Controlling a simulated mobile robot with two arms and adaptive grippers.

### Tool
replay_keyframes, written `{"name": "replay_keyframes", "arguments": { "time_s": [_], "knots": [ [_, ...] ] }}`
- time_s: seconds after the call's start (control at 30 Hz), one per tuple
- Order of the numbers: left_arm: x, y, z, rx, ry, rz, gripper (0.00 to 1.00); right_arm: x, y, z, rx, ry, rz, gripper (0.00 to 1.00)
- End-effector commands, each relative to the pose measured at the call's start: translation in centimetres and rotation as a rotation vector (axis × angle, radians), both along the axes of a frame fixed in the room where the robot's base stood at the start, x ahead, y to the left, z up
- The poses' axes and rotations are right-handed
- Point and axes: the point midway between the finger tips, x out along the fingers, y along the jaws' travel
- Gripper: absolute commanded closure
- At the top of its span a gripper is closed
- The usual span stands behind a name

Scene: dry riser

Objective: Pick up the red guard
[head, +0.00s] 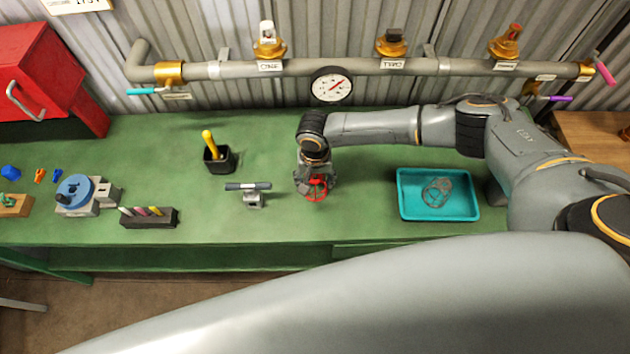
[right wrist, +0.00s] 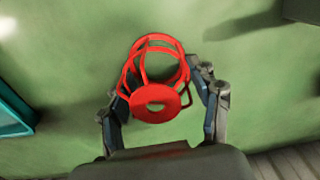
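The red guard (head: 317,188) is an open wire cage with a round, holed end. It is over the green bench near its middle. In the right wrist view the guard (right wrist: 155,85) sits between the fingers of my right gripper (right wrist: 160,88), its holed end facing the camera. Both fingers are very close to the cage sides; I cannot tell whether they press on it. In the head view my right gripper (head: 312,178) points down at the guard and hides part of it. I cannot tell whether the guard touches the bench. My left gripper is not in view.
A teal tray (head: 438,214) with a wire cage (head: 437,190) lies to the right. A small stand with a grey bar (head: 248,187) and a black cup (head: 218,164) are to the left. A pipe with a gauge (head: 331,86) runs along the back wall.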

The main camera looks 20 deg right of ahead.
Motion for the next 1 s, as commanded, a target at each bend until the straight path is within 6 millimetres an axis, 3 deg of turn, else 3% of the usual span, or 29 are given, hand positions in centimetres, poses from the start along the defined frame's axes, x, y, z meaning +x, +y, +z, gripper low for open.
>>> {"name": "replay_keyframes", "arguments": {
  "time_s": [0.03,0.17,0.57,0.77,1.0],
  "knots": [
    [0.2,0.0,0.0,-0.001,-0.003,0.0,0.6,0.0,0.0,0.0,0.0,0.0,0.0,0.55],
    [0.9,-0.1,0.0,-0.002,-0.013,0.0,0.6,-0.1,0.0,-0.1,0.0,0.001,0.0,0.8],
    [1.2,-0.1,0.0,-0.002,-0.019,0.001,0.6,-0.2,0.0,0.2,0.0,0.004,0.001,0.8],
    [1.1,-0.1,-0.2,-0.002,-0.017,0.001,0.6,0.0,0.0,2.8,0.002,0.0,0.001,0.8],
    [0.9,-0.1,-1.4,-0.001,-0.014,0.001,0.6,-3.4,2.7,7.8,0.005,0.0,0.007,0.8]
  ]
}}
